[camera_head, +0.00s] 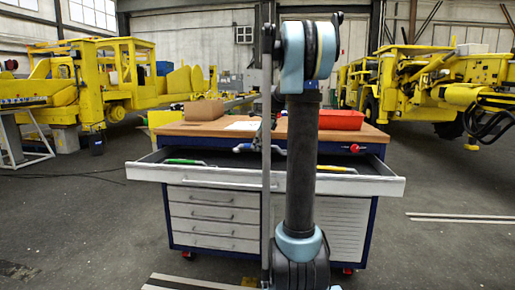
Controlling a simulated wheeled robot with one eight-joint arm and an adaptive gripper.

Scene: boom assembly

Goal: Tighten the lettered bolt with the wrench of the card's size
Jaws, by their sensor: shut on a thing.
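My gripper (262,136) is small and dark, partly hidden behind my arm, low over the open drawer (140,172). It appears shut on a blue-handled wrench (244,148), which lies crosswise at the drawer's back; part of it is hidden. A green-handled wrench (185,162) lies at the drawer's left. A white sheet (242,126), possibly the card, lies on the workbench top. I cannot make out its writing. I cannot make out a lettered bolt.
The workbench (205,129) carries a cardboard box (196,110) and a red tray (338,120). A red knob-like thing (354,148) is at its front right. Yellow machines stand left (110,75) and right (430,80). Open floor lies on both sides.

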